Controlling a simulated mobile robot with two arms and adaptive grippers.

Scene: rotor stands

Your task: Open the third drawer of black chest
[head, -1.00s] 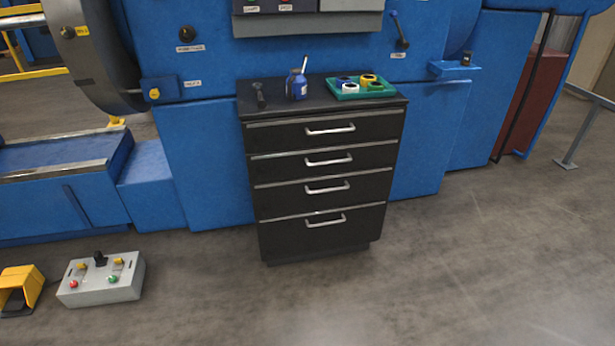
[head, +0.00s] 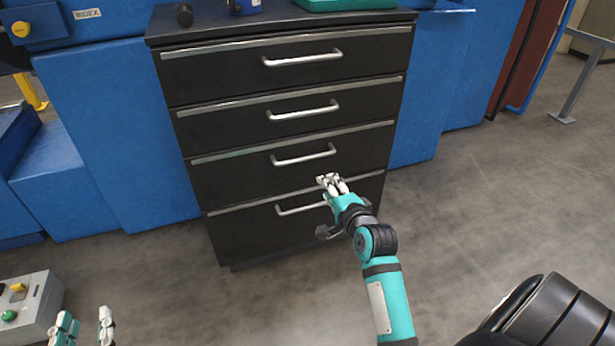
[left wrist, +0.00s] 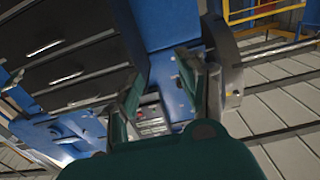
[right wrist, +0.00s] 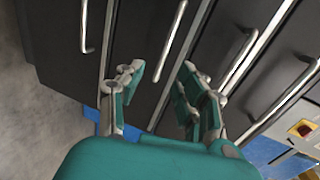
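The black chest (head: 222,230) stands with its several drawers shut. The third drawer's silver bar handle (head: 303,155) is in the middle of its front. My right gripper (head: 332,182) is just below and right of that handle in the head view. In the right wrist view the gripper (right wrist: 160,85) is open and empty, with the third drawer's handle (right wrist: 171,40) ahead between the fingers, apart from them. My left gripper (head: 86,326) is low at the left, away from the chest. Its fingers are spread with nothing between them in the left wrist view (left wrist: 160,90).
Above and below are the second drawer's handle (head: 303,110) and the bottom drawer's handle (head: 302,208). A grey control box (head: 28,305) is on the floor at the left. Blue machine panels (head: 110,130) flank the chest.

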